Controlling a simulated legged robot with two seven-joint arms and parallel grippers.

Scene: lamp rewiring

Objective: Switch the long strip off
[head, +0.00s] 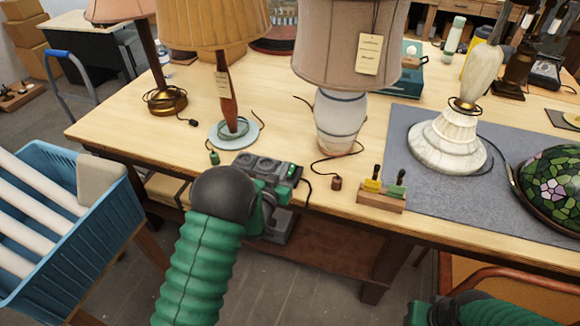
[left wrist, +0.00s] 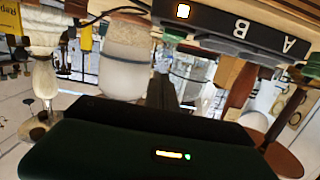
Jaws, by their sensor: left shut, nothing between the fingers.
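The long strip (head: 268,165) lies at the front edge of the wooden table, a dark grey bar with rounded sockets and a lit green spot at its right end. In the left wrist view the strip (left wrist: 240,45) shows upside down along the top, with letters A and B and a glowing switch (left wrist: 183,11). My left gripper (head: 282,208) is at the strip's front side, partly hidden by my own wrist. In the wrist view its fingers (left wrist: 166,84) are shut and empty, close to the strip; contact cannot be told. My right gripper (head: 428,312) is cut off at the bottom.
Lamps stand behind the strip, including a white ceramic one (head: 339,120) and one on a pale round base (head: 233,134). A wooden block with coloured pieces (head: 382,199) sits to the right, by a grey mat (head: 405,135). A blue crate (head: 120,222) stands at left.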

